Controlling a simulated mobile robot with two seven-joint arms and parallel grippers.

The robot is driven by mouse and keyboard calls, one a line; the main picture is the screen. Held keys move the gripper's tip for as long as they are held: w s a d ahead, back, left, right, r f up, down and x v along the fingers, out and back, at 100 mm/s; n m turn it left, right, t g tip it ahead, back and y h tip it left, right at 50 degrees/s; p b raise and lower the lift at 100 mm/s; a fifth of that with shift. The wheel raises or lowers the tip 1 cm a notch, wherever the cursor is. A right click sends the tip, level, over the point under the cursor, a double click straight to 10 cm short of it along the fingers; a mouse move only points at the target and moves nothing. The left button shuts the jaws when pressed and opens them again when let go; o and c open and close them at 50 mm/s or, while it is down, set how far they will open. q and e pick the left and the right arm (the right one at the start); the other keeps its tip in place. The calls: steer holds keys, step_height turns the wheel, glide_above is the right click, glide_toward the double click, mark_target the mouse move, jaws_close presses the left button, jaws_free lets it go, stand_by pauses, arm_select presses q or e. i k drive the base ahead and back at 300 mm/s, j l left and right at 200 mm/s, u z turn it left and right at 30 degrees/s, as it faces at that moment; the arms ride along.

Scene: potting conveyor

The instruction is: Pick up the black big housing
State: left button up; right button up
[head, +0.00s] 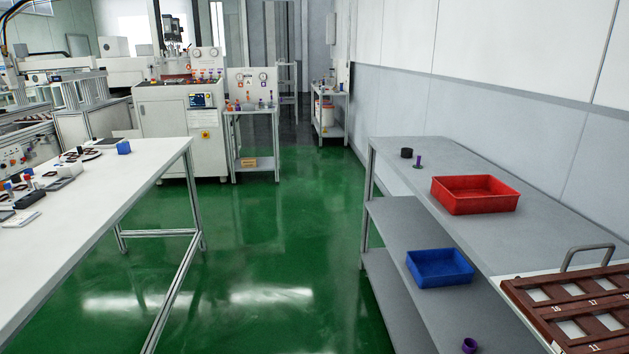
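A small black round part (407,153), which looks like the black big housing, stands on the far end of the grey shelf table (395,176) at the right. It is upright and nothing touches it. A small purple part (418,161) stands just in front of it to the right. Neither of my grippers is in the head view, so their state does not show.
A red tray (475,208) and a brown numbered rack (560,318) sit on the same tabletop. A blue tray (440,281) and a purple ring (469,345) are lower down. A white table (95,215) stands left. The green floor (260,260) between is clear.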

mark_target(406, 152)
steer(key=i, duration=1.45)
steer(key=i+z, duration=0.15)
steer(key=i, duration=0.35)
steer(key=i+j+z, duration=0.2)
steer(key=i, duration=0.25)
steer(key=i+z, duration=0.15)
steer(key=i, duration=0.35)
steer(key=i+l+z, duration=0.1)
steer(key=i+z, duration=0.15)
steer(key=z, duration=0.2)
steer(key=i+z, duration=0.2)
steer(key=z, duration=0.25)
steer(key=i+z, duration=0.25)
steer(key=z, duration=0.2)
steer(key=i+j+z, duration=0.15)
steer(key=z, duration=0.3)
steer(key=i, duration=0.1)
